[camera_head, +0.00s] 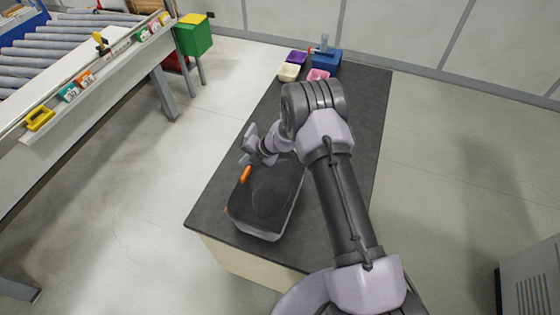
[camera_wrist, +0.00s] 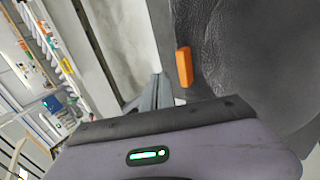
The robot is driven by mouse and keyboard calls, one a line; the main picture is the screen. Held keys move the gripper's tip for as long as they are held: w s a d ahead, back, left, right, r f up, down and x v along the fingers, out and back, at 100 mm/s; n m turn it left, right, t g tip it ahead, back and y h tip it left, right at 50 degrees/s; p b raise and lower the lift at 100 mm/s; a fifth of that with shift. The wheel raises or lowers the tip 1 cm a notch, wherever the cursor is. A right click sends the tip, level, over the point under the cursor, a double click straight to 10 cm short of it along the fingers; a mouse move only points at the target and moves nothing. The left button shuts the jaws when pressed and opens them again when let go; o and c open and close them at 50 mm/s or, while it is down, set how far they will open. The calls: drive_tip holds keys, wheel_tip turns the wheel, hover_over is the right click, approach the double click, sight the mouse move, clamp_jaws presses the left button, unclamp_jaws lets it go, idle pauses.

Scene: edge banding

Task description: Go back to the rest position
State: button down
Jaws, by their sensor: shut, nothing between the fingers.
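My gripper (camera_head: 247,150) is above the left edge of the dark table, beside a grey bin with a black, leathery-looking inside (camera_head: 272,196). My arm reaches over the table from the front right and hides part of the bin's far end. In the wrist view, my gripper's fingers (camera_wrist: 158,92) show as narrow grey shapes, close together and with nothing between them. A small orange piece (camera_head: 245,174) is at the bin's left rim, just below the gripper. It also shows in the wrist view (camera_wrist: 184,67), against the black surface.
The dark table (camera_head: 363,110) carries small white (camera_head: 289,72), purple (camera_head: 297,57), pink (camera_head: 318,74) and blue (camera_head: 326,62) containers at its far end. A roller conveyor (camera_head: 40,60) stands at the left, with a green box (camera_head: 193,38) near it. The floor between is clear.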

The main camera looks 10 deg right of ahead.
wheel_tip(320, 180, up, 14)
drive_tip(key=s+n+b, duration=0.3)
drive_tip(key=n+b, duration=0.4)
drive_tip(key=b, duration=0.2)
drive_tip(key=s+r+n+h+b, duration=0.1)
drive_tip(key=s+r+n+b, duration=0.2)
drive_tip(key=s+n+b, duration=0.75)
drive_tip(key=s+d+f+n+h+b, duration=0.1)
drive_tip(key=s+d+f+n+b, duration=0.1)
drive_tip(key=s+n, duration=0.5)
drive_tip(key=s+d+f+n+t+h+b, duration=0.1)
drive_tip(key=s+d+f+n+b, duration=0.2)
drive_tip(key=s+n+b, duration=0.3)
drive_tip(key=s+d+f+n+h+b, duration=0.1)
drive_tip(key=s+d+f+n+b, duration=0.1)
drive_tip(key=s+n, duration=0.5)
drive_tip(key=s+f+b, duration=0.1)
drive_tip(key=s+b, duration=0.1)
drive_tip(key=s, duration=0.1)
drive_tip(key=shift+s+d+f+n+t+b, duration=0.25)
drive_tip(key=shift+f+n+t+b, duration=0.05)
drive_tip(key=shift+f+n+b, duration=0.1)
